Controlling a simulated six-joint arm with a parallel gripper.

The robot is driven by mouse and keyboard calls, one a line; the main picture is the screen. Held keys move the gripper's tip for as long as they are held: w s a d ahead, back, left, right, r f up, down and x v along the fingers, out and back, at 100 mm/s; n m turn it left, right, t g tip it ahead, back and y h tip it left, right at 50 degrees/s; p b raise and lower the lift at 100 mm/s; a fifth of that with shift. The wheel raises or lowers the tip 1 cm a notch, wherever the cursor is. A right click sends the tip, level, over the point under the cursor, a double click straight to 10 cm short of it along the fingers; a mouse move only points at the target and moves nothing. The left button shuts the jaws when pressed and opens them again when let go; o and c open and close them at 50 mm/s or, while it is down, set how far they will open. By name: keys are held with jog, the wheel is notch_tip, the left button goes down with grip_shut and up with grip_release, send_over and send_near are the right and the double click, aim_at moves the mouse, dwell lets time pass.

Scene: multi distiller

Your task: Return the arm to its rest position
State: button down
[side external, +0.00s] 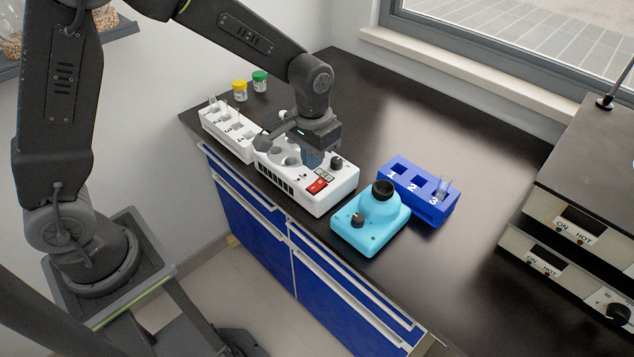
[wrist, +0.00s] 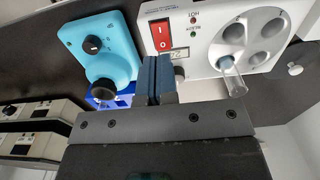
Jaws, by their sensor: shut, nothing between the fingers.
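My gripper (wrist: 158,80) shows in the wrist view with its two blue-grey fingers pressed together and nothing between them. In the side view my gripper (side external: 313,158) hangs just above the white device with the red switch (side external: 335,190), pointing down. I cannot tell whether it touches the device. My arm reaches over the bench from the left, bent at the elbow and wrist. In the wrist view a clear tube (wrist: 233,78) stands in one of the round wells of the white device (wrist: 208,58), right of the fingers.
A cyan mixer (side external: 369,222) with a black cup and a blue numbered rack (side external: 405,178) holding a tube (side external: 443,187) stand to the right. A white tube rack (side external: 229,136), a yellow-capped jar (side external: 240,90) and a green-capped jar (side external: 260,81) stand at left. Hot plates (side external: 575,235) occupy the far right.

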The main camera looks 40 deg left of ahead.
jog(key=shift+r, duration=0.35)
jog(key=s+a+r+t, duration=0.3)
jog(key=s+r, duration=0.5)
jog(key=r, duration=0.3)
jog(key=s+a+r+t, duration=0.1)
jog(key=s+r, duration=0.1)
jog(key=s, duration=0.4)
jog(key=s+a+r+t, duration=0.1)
jog(key=s+r, duration=0.1)
jog(key=s, duration=0.3)
jog(key=shift+s+a+r+t, duration=0.15)
jog(key=shift+s+a+t, duration=0.15)
jog(key=shift+s+a, duration=0.1)
